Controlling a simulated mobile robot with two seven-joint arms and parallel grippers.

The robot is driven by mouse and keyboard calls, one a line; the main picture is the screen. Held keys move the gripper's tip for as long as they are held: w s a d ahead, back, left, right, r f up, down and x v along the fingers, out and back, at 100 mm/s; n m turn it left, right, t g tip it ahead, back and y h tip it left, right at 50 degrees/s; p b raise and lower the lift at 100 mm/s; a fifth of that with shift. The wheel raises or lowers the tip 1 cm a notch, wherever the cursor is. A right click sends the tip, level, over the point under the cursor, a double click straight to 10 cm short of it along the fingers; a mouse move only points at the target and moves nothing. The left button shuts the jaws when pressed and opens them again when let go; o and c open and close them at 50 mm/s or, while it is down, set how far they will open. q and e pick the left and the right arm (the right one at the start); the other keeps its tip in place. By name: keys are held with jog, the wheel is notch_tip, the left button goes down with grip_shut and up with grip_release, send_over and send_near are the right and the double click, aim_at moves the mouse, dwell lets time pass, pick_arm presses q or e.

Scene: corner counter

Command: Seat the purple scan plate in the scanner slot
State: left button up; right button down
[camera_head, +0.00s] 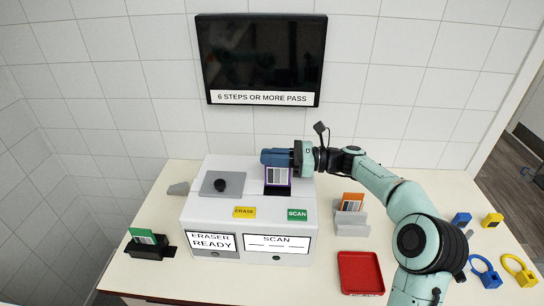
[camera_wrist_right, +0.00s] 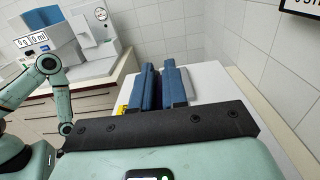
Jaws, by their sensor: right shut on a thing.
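My right gripper (camera_head: 276,157) comes from the right over the white machine and is shut on the purple scan plate (camera_head: 278,176). The plate is upright, with its barcode label facing the front. Its lower edge is at the dark scanner slot (camera_head: 277,191) in the machine's top; I cannot tell how deep it sits. The right wrist view shows the two blue fingers (camera_wrist_right: 163,88) close together over the white top, with the plate hidden. The machine's front bears a SCAN display (camera_head: 277,243). My left gripper is not in view.
A grey panel with a black knob (camera_head: 221,185) lies left of the slot. ERASE (camera_head: 245,212) and SCAN (camera_head: 297,215) buttons are in front. An orange plate (camera_head: 352,201) stands in a grey rack. A red tray (camera_head: 361,272) and a green plate (camera_head: 143,237) flank the machine.

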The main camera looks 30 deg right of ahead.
aim_at(273, 185)
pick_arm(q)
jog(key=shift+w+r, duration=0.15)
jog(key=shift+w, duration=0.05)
pick_arm(e)
jog(key=shift+r, duration=0.1)
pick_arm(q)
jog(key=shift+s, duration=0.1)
pick_arm(e)
jog(key=shift+f, duration=0.25)
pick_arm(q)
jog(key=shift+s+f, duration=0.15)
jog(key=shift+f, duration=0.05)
pick_arm(e)
jog(key=shift+f, duration=0.35)
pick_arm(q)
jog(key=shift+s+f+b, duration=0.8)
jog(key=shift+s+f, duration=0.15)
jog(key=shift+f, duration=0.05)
pick_arm(e)
jog(key=shift+f, duration=2.95)
jog(key=c, duration=1.1)
grip_release()
jog(key=shift+d, duration=0.1)
